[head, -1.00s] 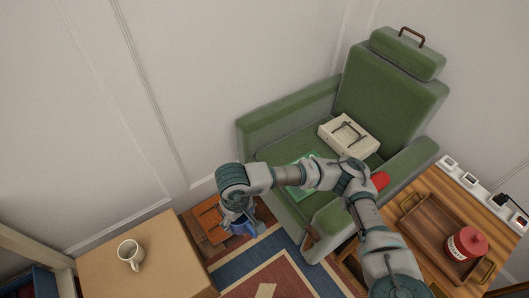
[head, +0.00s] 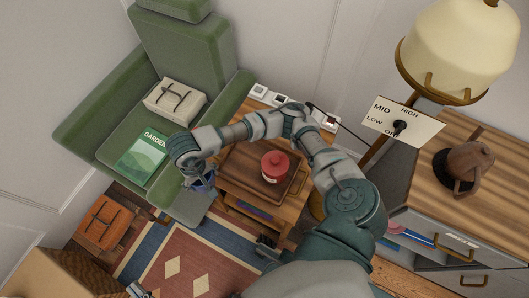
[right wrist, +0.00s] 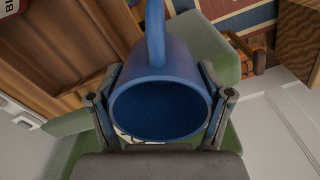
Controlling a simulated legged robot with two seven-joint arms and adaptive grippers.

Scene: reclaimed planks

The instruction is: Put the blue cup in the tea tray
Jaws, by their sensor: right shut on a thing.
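The blue cup (right wrist: 163,88) fills the middle of the right wrist view, its open mouth facing the camera and its handle at the top. My right gripper (right wrist: 161,100) is shut on it, a finger on each side. In the head view the cup (head: 205,181) is mostly hidden by my right gripper (head: 198,180), left of the tea tray. The tea tray (head: 240,163) is brown wood, lies on the side table and holds a red canister (head: 275,168). My arm covers part of it. My left gripper (head: 138,290) shows only partly at the bottom edge; its jaws are unclear.
A lamp (head: 458,45) and a cabinet (head: 470,225) stand to the right.

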